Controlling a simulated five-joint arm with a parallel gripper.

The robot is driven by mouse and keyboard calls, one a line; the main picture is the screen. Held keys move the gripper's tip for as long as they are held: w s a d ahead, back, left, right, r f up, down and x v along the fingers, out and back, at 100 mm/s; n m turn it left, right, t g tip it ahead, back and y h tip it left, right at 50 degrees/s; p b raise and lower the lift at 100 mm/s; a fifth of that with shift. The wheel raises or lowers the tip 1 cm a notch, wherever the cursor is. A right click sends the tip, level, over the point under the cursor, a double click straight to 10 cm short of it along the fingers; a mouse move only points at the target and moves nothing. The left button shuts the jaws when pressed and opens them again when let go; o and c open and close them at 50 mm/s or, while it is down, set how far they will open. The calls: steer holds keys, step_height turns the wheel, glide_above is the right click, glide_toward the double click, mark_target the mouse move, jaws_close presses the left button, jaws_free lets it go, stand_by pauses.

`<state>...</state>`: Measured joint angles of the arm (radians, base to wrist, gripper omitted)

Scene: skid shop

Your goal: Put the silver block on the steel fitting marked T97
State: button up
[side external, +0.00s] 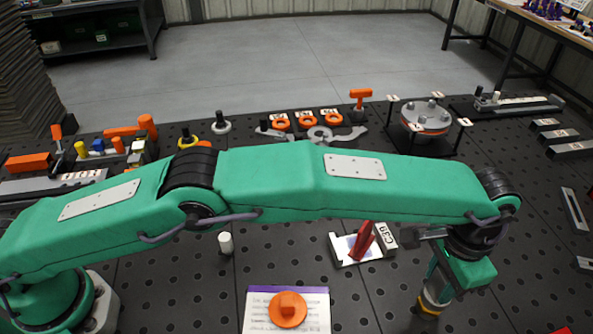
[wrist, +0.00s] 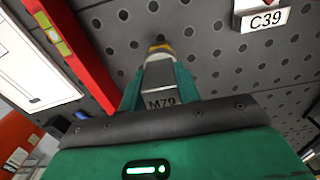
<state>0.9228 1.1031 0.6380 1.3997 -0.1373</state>
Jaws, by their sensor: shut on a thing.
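My gripper (side external: 437,287) points down at the right of the side external view. In the wrist view its two teal fingers (wrist: 159,82) are shut on a silver-grey block (wrist: 158,75). A plate reading M79 (wrist: 161,102) shows between the fingers near the palm; I cannot tell whether it belongs to the block. A yellow-orange band (wrist: 160,48) shows at the far end of the block, and also below my gripper in the side external view (side external: 430,304). I cannot tell whether it is part of the block. I can read no T97 mark in either view.
A white tray tagged C39 (side external: 346,250) with a red object (side external: 362,240) stands left of my gripper. An orange knob (side external: 288,309) sits on a paper card. Clamps and fixtures line the perforated table's back.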

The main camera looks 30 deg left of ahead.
steer(key=shift+f, duration=0.1)
steer(key=o, duration=1.1)
steer(key=shift+r, duration=3.9)
